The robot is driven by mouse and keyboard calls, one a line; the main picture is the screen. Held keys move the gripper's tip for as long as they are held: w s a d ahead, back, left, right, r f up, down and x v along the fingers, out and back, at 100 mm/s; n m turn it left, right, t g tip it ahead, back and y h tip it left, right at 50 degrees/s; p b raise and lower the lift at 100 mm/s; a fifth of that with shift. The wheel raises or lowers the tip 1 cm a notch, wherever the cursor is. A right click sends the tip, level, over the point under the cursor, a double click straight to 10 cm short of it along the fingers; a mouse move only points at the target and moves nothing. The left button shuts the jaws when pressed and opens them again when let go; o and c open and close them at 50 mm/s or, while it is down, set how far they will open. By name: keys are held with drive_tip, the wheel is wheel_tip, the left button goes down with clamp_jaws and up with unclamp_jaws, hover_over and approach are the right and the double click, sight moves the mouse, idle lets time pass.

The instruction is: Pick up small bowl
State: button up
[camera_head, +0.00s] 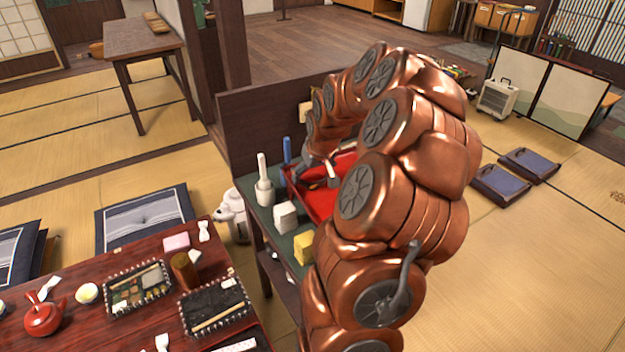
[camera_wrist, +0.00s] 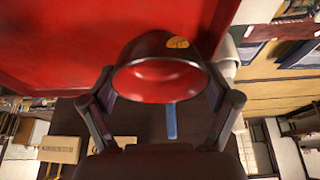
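The small bowl (camera_wrist: 160,88) is dark outside and red inside, with a gold mark on its outer wall. In the wrist view it sits between the two fingers of my gripper (camera_wrist: 162,82), with its mouth tilted toward the camera. One finger is close against each side of its rim; I cannot tell whether both press on it. In the head view my gripper (camera_head: 320,165) is over the red tray (camera_head: 322,206) on the dark green counter. I cannot make out the bowl there, as my copper arm hides much of this area.
On the counter (camera_head: 277,237) near the tray stand a blue bottle (camera_head: 287,151), a white bottle-like container (camera_head: 264,182), a white block (camera_head: 286,215) and a yellow block (camera_head: 303,247). A dark wooden panel (camera_head: 262,125) rises behind. A laid low table (camera_head: 85,318) stands at front left.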

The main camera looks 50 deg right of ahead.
drive_tip(key=c, duration=0.4)
drive_tip(key=shift+r, duration=0.1)
